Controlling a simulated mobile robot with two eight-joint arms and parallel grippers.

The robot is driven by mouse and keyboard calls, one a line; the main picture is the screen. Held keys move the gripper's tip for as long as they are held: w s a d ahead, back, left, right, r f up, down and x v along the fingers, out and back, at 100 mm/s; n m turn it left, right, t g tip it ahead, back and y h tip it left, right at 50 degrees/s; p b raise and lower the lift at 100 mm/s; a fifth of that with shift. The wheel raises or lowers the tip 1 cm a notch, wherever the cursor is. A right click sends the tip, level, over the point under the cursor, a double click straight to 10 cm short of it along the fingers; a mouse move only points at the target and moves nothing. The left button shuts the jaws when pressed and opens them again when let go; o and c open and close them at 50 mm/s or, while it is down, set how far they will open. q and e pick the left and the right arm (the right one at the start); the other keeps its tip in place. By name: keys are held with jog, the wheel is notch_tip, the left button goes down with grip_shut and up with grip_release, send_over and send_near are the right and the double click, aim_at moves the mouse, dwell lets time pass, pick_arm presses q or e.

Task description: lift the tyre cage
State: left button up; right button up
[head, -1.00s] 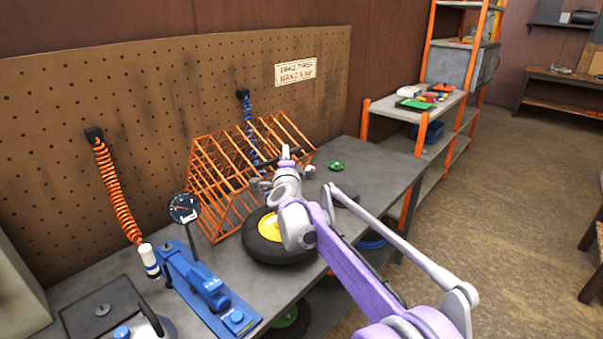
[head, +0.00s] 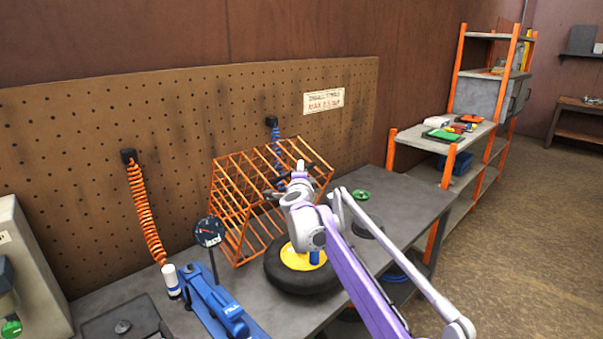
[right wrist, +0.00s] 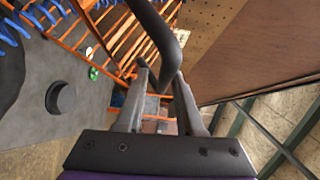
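The orange wire tyre cage (head: 238,212) stands on the grey bench against the pegboard; its bars also show in the right wrist view (right wrist: 100,35). A black tyre with a yellow hub (head: 300,262) lies on the bench in front of the cage. My right gripper (head: 298,174) is at the cage's right part, overlapping its bars in the head view. In the right wrist view its two grey fingers (right wrist: 160,92) stand either side of the end of a dark curved bar (right wrist: 163,40). Whether they grip it is unclear. My left gripper is out of view.
A blue tool with a gauge (head: 210,232) stands left of the tyre. Orange (head: 143,205) and blue coiled hoses hang from the pegboard. A dark round disc (head: 367,225) and green piece (head: 361,195) lie right of the cage. Orange-posted shelves (head: 460,140) stand beyond the bench.

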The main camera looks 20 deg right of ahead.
jog(key=shift+o, duration=0.4)
jog(key=b+v, duration=0.1)
jog(key=v, duration=0.9)
jog(key=shift+s+a+b, duration=0.15)
jog(key=shift+s+b, duration=0.25)
